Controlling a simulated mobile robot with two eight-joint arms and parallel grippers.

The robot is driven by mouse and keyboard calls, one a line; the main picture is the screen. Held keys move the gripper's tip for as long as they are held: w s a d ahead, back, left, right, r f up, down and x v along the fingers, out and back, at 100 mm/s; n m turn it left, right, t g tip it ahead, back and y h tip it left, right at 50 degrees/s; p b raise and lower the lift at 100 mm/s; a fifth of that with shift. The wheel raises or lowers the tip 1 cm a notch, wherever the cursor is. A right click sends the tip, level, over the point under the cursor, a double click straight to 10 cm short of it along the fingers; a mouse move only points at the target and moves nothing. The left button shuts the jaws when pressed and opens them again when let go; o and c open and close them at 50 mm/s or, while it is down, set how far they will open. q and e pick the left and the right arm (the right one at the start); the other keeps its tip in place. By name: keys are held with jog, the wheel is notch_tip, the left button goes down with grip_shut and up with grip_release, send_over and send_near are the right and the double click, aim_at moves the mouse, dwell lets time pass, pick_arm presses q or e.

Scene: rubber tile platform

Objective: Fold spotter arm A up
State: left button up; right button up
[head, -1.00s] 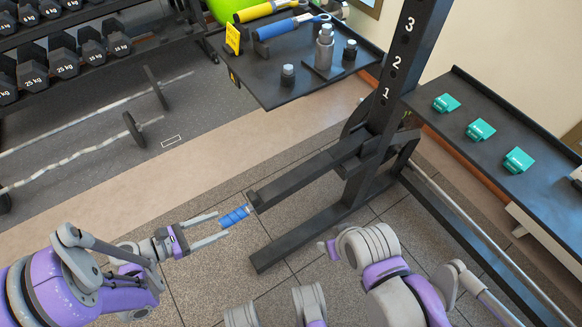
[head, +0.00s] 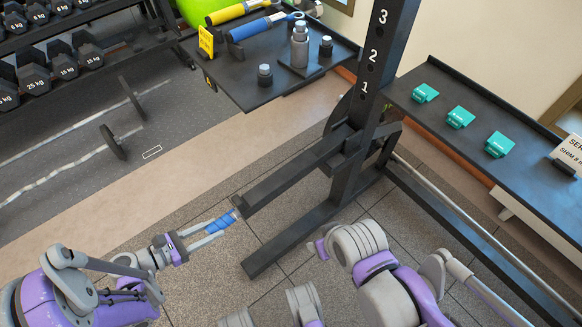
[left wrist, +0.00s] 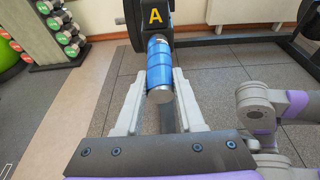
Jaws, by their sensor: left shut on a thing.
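Spotter arm A (head: 290,180) is a black beam that reaches out from the rack upright (head: 365,110) toward the lower left, above the floor. It looks about level. A blue ribbed grip (head: 221,222) sits at its free end. My left gripper (head: 216,226) is shut on this grip. In the left wrist view the blue grip (left wrist: 159,64) lies between my two fingers, with its silver end cap toward me. The black arm end with a yellow letter A (left wrist: 154,15) is just beyond it. My right arm shows at lower right, but its gripper is not in view.
A black shelf (head: 270,95) at the back holds yellow-handled and blue-handled tools and metal pins. A side shelf (head: 500,165) at right carries several teal blocks. The rack's base beam (head: 290,240) lies below the arm.

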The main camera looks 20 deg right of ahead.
pick_arm(q)
grip_shut()
jog(key=shift+r, duration=0.1)
notch_tip(320, 180, up, 14)
jog(key=d+p, duration=0.1)
jog(key=p, duration=0.7)
jog(key=shift+w+p, duration=0.15)
jog(key=shift+p, duration=0.15)
pick_arm(e)
notch_tip(320, 180, up, 10)
jog(key=s, duration=0.1)
pick_arm(q)
jog(key=d+r+p, duration=0.2)
jog(key=r+p, duration=0.2)
jog(key=r, duration=0.2)
jog(key=w+d+r+p, duration=0.1)
jog(key=d+r+p, duration=0.1)
jog(key=r+p, duration=0.2)
notch_tip(320, 180, up, 3)
jog(key=shift+w+d+f, duration=0.2)
jog(key=shift+d, duration=0.05)
pick_arm(e)
notch_tip(320, 180, up, 9)
jog(key=shift+t, duration=0.3)
